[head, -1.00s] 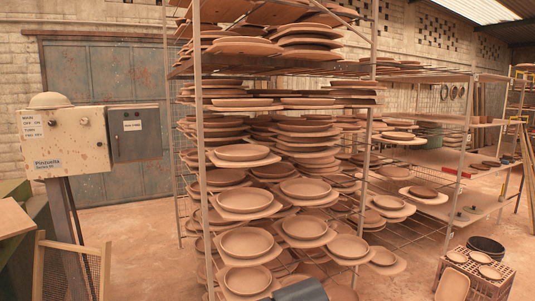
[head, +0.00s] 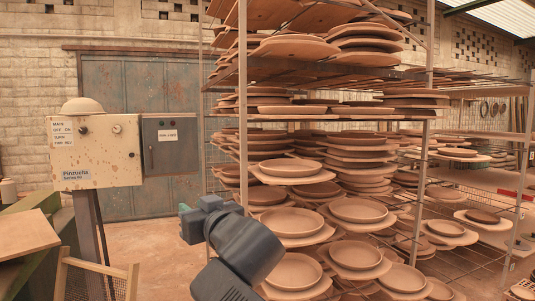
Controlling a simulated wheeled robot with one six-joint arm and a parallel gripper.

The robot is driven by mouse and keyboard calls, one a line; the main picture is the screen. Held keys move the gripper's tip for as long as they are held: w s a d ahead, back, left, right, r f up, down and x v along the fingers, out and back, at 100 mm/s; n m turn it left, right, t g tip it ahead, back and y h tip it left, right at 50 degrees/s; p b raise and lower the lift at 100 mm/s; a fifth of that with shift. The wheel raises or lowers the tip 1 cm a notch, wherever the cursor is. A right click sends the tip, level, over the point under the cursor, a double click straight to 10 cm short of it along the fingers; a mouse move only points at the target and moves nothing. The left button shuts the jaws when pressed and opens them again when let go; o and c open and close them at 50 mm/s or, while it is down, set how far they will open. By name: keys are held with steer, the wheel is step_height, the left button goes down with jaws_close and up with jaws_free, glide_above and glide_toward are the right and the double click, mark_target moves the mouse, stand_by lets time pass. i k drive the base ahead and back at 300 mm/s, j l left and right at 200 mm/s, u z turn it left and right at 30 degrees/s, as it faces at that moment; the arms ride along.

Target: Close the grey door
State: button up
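A small dark grey door or box (head: 169,145) with a white label is at the right side of a beige control cabinet (head: 95,152). I cannot tell whether it stands ajar. Behind it, a large grey-green metal double door (head: 110,85) fills an opening in the wall and looks shut. My gripper (head: 190,222) is at the end of my dark arm, low in the middle of the head view. It shows below and right of the small grey door, apart from it in the picture. Its fingers are too small and turned to tell their opening.
A tall metal rack (head: 243,100) of clay plates stands just right of the cabinet and behind my arm. A wooden-framed mesh panel (head: 95,275) and a wooden board (head: 25,232) are at the lower left. Open floor (head: 150,238) lies beyond the cabinet post.

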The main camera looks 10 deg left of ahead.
mark_target(171, 144)
steer(key=i+j, duration=0.45)
steer(key=j, duration=0.15)
steer(key=i+j, duration=0.45)
steer(key=j, duration=0.15)
steer(key=i+j, duration=0.45)
steer(key=j, duration=0.15)
steer(key=i+j, duration=0.45)
steer(key=j, duration=0.15)
steer(key=k+l, duration=0.25)
steer(key=l, duration=0.3)
